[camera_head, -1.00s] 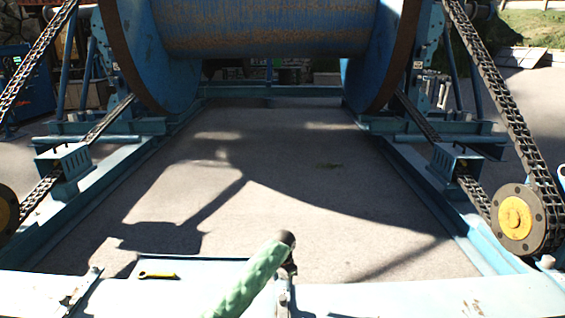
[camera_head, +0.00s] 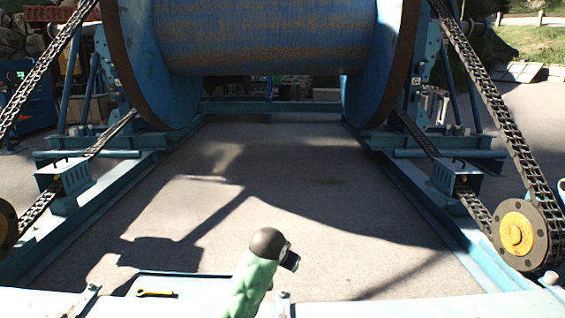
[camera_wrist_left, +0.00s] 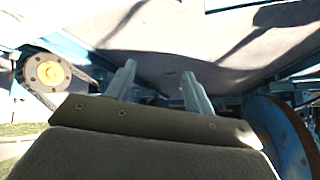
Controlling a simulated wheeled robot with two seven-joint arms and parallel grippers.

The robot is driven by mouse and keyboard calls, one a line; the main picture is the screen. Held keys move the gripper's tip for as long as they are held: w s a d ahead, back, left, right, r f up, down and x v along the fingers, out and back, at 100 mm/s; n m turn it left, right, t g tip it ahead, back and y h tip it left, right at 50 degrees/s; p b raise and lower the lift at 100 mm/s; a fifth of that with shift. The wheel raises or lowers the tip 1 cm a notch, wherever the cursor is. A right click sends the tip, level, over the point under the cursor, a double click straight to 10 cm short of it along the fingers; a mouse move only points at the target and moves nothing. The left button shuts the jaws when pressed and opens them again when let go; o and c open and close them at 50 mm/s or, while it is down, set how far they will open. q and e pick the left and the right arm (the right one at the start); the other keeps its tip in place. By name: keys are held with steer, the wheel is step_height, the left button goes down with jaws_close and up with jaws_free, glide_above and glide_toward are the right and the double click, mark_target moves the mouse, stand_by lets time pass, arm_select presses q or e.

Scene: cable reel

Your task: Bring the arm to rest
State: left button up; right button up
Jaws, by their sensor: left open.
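Chains run down both sides to round yellow-hubbed sprockets (camera_head: 516,234); one sprocket (camera_wrist_left: 48,72) also shows in the wrist view. The ground (camera_head: 300,190) inside the frame is clear, apart from shadows.

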arm_select(q)
steer(key=s+a+f+n, duration=0.1)
steer(key=s+a+f, duration=0.25)
steer(key=s, duration=0.45)
steer(key=s+a+f+n+p, duration=0.15)
steer(key=s+a, duration=0.25)
steer(key=s, duration=0.4)
steer(key=s+a+f+b, duration=0.1)
steer(key=s+a+f, duration=0.25)
steer(key=s, duration=0.45)
steer(key=s+a+f+g, duration=0.1)
steer(key=s+f, duration=0.4)
steer(key=s, duration=0.3)
steer(key=s+a+f+n+g+p, duration=0.1)
steer(key=s+f+g, duration=0.1)
steer(key=s+f, duration=0.3)
steer(key=s+a+f+g, duration=0.1)
steer(key=s+f, duration=0.3)
steer(key=s, duration=0.7)
steer(key=shift+s+a+f+g+y, duration=0.2)
steer(key=shift+s+f+g+y, duration=0.2)
steer(key=shift+g, duration=0.3)
arm_select(e)
steer(key=r, duration=0.1)
steer(key=d+r, duration=0.1)
steer(key=shift+d+r, duration=0.1)
steer(key=shift+r, duration=0.2)
arm_select(q)
steer(key=shift+n, duration=0.25)
